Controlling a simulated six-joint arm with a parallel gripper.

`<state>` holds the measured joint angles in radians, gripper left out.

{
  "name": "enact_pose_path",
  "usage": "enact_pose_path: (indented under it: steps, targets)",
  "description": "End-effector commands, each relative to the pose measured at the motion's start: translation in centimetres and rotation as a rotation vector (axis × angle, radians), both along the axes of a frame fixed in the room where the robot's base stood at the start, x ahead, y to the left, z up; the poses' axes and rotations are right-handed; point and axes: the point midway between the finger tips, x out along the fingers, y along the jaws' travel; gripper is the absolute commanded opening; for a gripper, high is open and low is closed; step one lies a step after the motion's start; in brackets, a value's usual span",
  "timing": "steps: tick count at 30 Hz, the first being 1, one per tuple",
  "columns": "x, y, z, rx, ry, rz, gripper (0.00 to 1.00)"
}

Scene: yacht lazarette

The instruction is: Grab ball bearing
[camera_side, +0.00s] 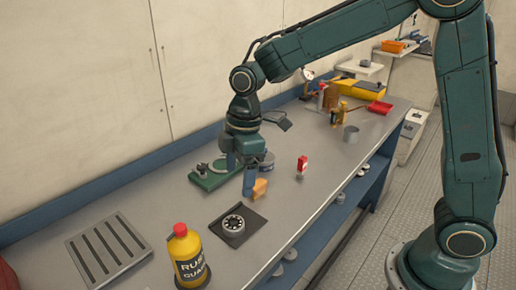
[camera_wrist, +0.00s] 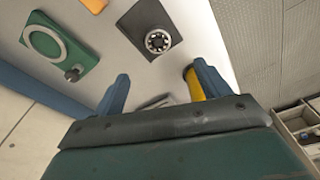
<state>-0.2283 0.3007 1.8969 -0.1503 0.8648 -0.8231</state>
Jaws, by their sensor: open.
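The ball bearing (camera_side: 233,224) is a silver ring with a dark inner race, lying flat on a dark square mat (camera_side: 255,222) on the bench. It also shows in the wrist view (camera_wrist: 158,41), near the edge of its mat (camera_wrist: 140,18). My gripper (camera_side: 239,178) points down above the bench, behind the bearing in the side view. In the wrist view my gripper (camera_wrist: 160,72) has its two blue fingers spread with nothing held between them. The bearing appears beyond the fingertips, apart from them.
A green fixture with a ring (camera_side: 212,174) and an orange block (camera_side: 260,187) sit close to my gripper. A yellow rust-guard bottle (camera_side: 188,258) and a slotted metal plate (camera_side: 108,249) stand near the bearing. A red-topped item (camera_side: 302,164) stands to the right.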

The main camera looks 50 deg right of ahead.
Motion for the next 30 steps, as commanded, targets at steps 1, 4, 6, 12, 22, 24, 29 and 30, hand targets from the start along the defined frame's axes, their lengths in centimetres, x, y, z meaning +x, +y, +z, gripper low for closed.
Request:
enact_pose_path:
  steps: [1,4,6,12,22,24,29,30]
  targets:
    - [0.1,0.1,-0.2,0.000,0.002,0.008,0.75]
    - [0.2,0.2,-0.3,0.000,0.003,0.012,0.75]
    - [0.2,0.2,-0.3,0.000,0.003,0.012,0.75]
    - [0.2,0.3,-1.2,0.000,0.004,0.011,0.75]
    - [0.4,0.7,-5.7,0.000,0.007,0.010,0.75]
    - [0.4,0.8,-6.7,-0.001,0.006,0.010,0.75]
    - [0.5,1.0,-8.3,-0.001,0.005,0.010,0.75]
    - [0.5,1.0,-8.5,-0.001,0.005,0.010,0.75]
